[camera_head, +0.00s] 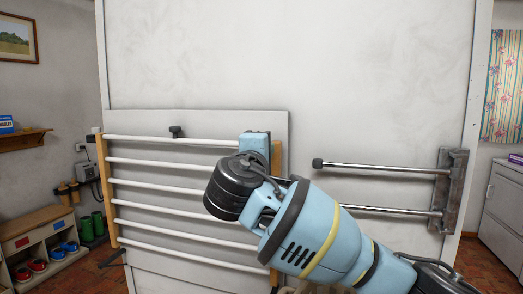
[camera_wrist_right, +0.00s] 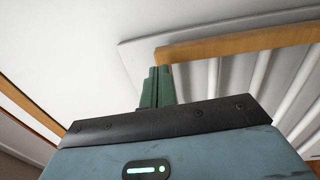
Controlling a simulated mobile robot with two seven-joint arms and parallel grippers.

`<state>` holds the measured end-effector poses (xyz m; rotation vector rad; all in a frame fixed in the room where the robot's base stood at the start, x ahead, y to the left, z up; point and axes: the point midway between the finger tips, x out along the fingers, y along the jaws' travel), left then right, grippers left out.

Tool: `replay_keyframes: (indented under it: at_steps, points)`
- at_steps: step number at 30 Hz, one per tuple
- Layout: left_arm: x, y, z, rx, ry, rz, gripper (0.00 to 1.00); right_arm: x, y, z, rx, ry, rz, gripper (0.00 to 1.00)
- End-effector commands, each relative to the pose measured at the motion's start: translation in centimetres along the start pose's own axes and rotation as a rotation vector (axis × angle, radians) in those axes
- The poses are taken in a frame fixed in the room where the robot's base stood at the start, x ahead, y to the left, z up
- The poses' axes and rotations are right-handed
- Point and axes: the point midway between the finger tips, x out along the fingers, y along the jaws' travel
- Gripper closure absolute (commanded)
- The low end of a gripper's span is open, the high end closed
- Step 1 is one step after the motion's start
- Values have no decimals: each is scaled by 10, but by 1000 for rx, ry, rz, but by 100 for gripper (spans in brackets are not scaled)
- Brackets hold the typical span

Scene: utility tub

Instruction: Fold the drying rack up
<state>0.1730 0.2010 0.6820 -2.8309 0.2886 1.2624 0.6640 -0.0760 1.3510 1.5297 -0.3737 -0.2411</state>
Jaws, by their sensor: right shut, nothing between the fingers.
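The drying rack has a light wooden frame (camera_head: 109,190) and several white bars. It is in front of a pale board (camera_head: 215,119) on the wall, left of centre in the head view. I cannot tell how far it tilts out. Its wooden edge and bars (camera_wrist_right: 235,45) also show in the right wrist view. My right gripper (camera_head: 256,140) is at the rack's right side, near the top; my wrist hides part of that side. The shut green fingers (camera_wrist_right: 157,85) are empty, with their tips close to the wooden edge. Contact is unclear. My left gripper is out of view.
A metal wall rack with two rails (camera_head: 380,167) sticks out on the right, partly behind my right arm. A black knob (camera_head: 176,131) is above the top bar. A low shoe bench (camera_head: 38,240) stands at the far left and a pale cabinet (camera_head: 503,210) at the right.

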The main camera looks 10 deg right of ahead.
Motion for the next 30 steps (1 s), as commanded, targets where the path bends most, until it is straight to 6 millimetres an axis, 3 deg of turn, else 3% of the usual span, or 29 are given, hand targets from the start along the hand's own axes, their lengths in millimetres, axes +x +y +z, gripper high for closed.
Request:
replay_keyframes:
  at_steps: [11,24,30]
  points:
    - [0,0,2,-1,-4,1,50,-6,-1,-1,0,2,-1,100]
    - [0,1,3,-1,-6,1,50,-67,-1,0,1,3,-1,100]
    - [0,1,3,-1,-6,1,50,-78,-1,1,1,0,-1,100]
